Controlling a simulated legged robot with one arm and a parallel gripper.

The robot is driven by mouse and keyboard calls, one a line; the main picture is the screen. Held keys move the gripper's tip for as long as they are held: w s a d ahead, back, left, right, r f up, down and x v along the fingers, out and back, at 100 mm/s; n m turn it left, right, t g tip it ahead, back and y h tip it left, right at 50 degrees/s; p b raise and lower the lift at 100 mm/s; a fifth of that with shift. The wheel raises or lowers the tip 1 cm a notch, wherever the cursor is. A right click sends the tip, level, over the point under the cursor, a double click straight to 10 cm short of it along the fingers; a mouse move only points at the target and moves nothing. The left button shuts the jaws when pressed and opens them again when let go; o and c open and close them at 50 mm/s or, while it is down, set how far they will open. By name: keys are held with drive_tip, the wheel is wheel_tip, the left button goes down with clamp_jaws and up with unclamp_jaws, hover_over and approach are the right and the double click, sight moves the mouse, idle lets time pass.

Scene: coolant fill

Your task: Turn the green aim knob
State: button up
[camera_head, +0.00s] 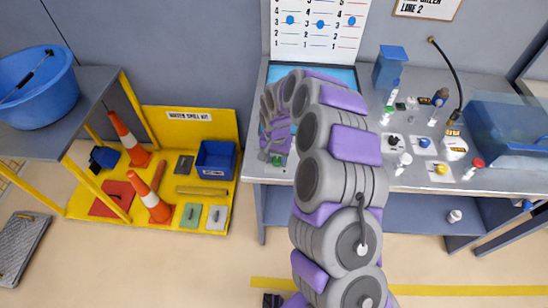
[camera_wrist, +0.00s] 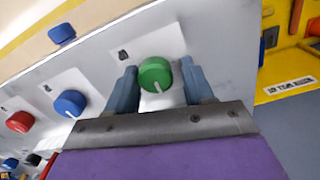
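The green knob (camera_wrist: 155,73) with a white pointer line shows in the wrist view on a light grey panel (camera_wrist: 228,45). The pointer line points toward the bottom of the picture. My gripper (camera_wrist: 160,78) has its two blue-grey fingers on either side of the knob. The left finger is very close to it, and a small gap shows on the right. The fingers are apart and I see no firm grip. In the head view a small green spot (camera_head: 277,162) lies by my gripper (camera_head: 268,150) at the bench's left front, partly hidden by my arm.
A blue knob (camera_wrist: 69,103) and a red knob (camera_wrist: 19,121) sit left of the green one in the wrist view. The bench's right side holds bottles, a blue bin (camera_head: 390,66) and a hose (camera_head: 452,75). A yellow spill kit (camera_head: 226,122) stands left of the bench.

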drive_tip(key=shift+d+r, duration=0.1)
drive_tip(key=shift+d, duration=0.6)
drive_tip(key=c, duration=0.3)
drive_tip(key=shift+a, duration=0.55)
drive_tip(key=c, duration=0.5)
drive_tip(key=shift+d, duration=0.1)
drive_tip(key=shift+n, duration=0.4)
drive_tip(key=n+p, duration=0.2)
drive_tip(key=shift+n, duration=0.3)
drive_tip(key=shift+n+p, duration=0.65)
drive_tip(key=shift+n, duration=1.25)
drive_tip(key=shift+s, duration=0.1)
